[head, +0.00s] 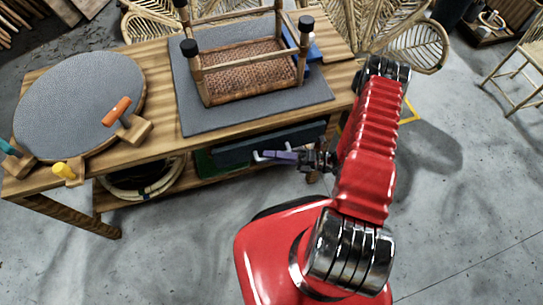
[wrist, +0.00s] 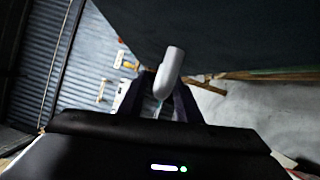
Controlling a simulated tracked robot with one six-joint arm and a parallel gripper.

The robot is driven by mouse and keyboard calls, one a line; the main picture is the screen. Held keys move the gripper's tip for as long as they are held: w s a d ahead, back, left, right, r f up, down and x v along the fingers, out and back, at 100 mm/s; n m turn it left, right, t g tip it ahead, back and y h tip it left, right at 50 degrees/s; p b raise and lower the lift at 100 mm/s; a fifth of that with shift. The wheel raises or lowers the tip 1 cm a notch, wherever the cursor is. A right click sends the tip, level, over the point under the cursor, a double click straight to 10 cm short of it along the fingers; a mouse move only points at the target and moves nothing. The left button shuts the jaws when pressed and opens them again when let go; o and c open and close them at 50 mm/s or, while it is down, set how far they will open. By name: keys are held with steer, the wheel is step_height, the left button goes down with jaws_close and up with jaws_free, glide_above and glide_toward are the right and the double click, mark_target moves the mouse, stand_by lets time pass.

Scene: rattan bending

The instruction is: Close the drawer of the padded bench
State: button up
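The padded bench (head: 150,158) is a wooden workbench with a grey mat (head: 200,119) on top. Its dark blue-grey drawer (head: 235,152) sits under the front edge of the top; how far out it stands is hard to tell. The drawer's dark face also fills the upper right of the wrist view (wrist: 235,35). A pale bar handle (wrist: 170,72) shows in front of the face. My gripper (head: 268,155) is at the drawer front, pointing left. In the wrist view its fingers (wrist: 158,98) are apart, with the handle end at their tips; contact is unclear.
An upturned stool with a woven seat (head: 245,78) lies on the mat. A round grey board (head: 78,100) with clamps is on the bench's left end. Rattan coils (head: 140,185) lie on the lower shelf. The concrete floor in front is clear.

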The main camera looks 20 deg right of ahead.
steer(key=shift+c, duration=0.2)
jaws_close()
stand_by(0.4)
